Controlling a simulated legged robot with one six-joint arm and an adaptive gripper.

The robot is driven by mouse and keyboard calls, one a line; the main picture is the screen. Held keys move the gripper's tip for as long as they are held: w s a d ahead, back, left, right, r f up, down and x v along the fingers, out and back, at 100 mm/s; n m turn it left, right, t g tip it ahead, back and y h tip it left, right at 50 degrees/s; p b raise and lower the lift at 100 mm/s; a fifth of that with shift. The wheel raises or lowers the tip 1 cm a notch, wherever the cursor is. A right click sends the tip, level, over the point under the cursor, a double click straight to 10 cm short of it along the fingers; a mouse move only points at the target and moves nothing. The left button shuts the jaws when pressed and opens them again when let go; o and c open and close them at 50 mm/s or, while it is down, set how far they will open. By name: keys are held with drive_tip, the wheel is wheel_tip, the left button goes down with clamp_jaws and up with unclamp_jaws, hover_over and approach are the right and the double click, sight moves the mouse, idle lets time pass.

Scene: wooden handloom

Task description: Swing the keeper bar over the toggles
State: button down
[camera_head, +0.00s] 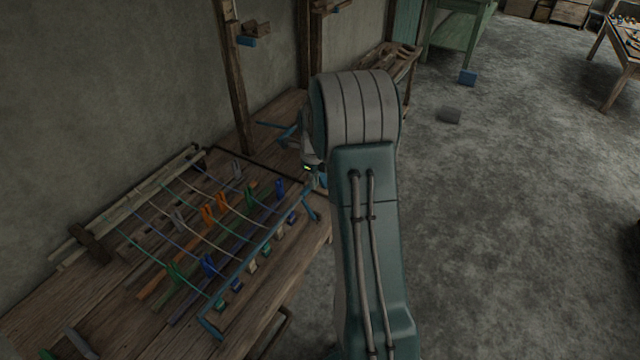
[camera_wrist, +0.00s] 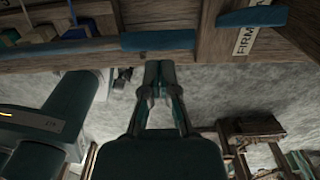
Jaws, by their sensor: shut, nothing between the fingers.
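The keeper bar appears to be the long teal bar (camera_head: 247,262) along the front of the loom frame on the bench. A row of small coloured toggles (camera_head: 265,251) sits beside it. In the wrist view a dark blue bar (camera_wrist: 75,50) runs along the bench edge beside several coloured blocks (camera_wrist: 40,33), with a teal piece (camera_wrist: 158,40) at its right end. My gripper (camera_wrist: 159,68) is shut and empty, its tips just below that teal piece; I cannot tell whether they touch. In the head view my arm mostly hides the gripper near the loom's right end.
Coloured levers and threads (camera_head: 208,215) cover the loom frame. Wooden posts (camera_head: 236,80) rise behind the bench (camera_head: 95,312). A label (camera_wrist: 245,40) is fixed to the wood at right in the wrist view. Open floor (camera_head: 500,210) lies right of my arm.

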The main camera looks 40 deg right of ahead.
drive_tip(key=shift+w+a+f, duration=0.15)
drive_tip(key=shift+w, duration=0.2)
drive_tip(key=shift+w+a+f, duration=0.1)
drive_tip(key=shift+w, duration=0.25)
wheel_tip(320, 180, up, 13)
drive_tip(key=shift+a, duration=0.15)
idle(0.8)
